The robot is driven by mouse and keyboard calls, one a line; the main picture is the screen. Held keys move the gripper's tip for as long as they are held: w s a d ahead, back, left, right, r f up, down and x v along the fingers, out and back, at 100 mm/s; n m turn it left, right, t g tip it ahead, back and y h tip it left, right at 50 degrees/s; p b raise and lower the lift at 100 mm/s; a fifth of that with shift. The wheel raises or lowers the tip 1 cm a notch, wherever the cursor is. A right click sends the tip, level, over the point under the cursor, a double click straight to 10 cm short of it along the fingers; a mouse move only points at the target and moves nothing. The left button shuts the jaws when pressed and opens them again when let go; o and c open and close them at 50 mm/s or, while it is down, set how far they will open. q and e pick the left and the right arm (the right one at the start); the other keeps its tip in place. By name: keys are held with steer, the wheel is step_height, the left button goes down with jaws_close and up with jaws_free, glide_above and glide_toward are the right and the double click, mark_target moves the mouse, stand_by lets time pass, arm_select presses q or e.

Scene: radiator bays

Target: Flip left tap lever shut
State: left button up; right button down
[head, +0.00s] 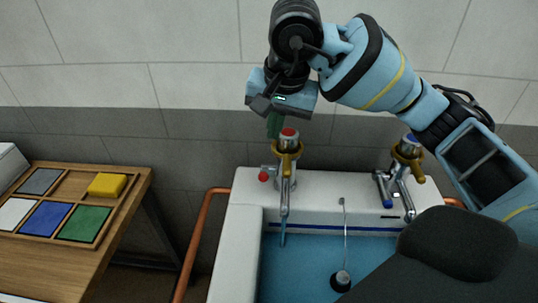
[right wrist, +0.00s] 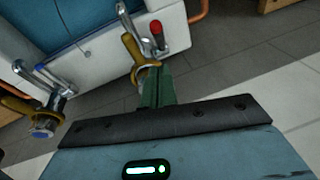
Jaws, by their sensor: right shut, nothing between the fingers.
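The left tap (head: 288,150) has a red cap, a brass collar and a chrome spout over the basin; a thin blue water stream (head: 283,238) falls from the spout. Its lever ends in a red knob (head: 264,176), sticking out to the left of the tap. The knob also shows in the right wrist view (right wrist: 156,28). My right gripper (head: 273,130) is shut and empty. Its green fingers point down beside and behind the tap's top; in the right wrist view the fingertips (right wrist: 157,72) overlap the brass collar. I cannot tell whether they touch. My left gripper is out of view.
The right tap (head: 408,150) has a blue cap and a blue lever knob (head: 388,203). A black plug (head: 340,280) hangs on a chain in the basin (head: 243,205). Copper pipes (head: 196,245) flank it. A wooden table (head: 50,275) at left bears a tray with a yellow block (head: 107,185).

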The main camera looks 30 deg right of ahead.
glide_toward(267, 169)
steer(key=x, duration=0.5)
steer(key=shift+a+f, duration=0.1)
steer(key=shift+f, duration=0.15)
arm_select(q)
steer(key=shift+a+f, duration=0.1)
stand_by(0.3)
